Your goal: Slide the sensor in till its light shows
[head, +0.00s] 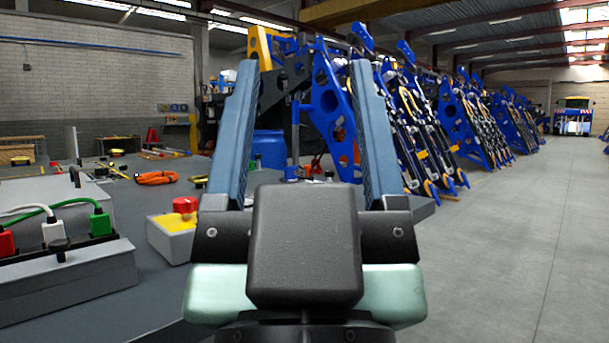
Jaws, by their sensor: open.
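My gripper (304,70) is in the middle of the head view. Its two blue-grey fingers stand wide apart, with nothing between them. I cannot pick out the sensor or its light in this view. At the left, a grey box (70,285) carries a row of plugs: a red plug (6,243), a white plug (53,232) and a green plug (100,223). My gripper is to the right of these plugs and apart from them. My gripper and wrist hide part of the bench behind them.
A red push button on a yellow-topped box (172,234) stands close left of my gripper. An orange cable coil (156,178) and small tools lie farther back on the grey bench (130,205). Blue machine frames (465,130) line the hall. The floor (520,240) at right is clear.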

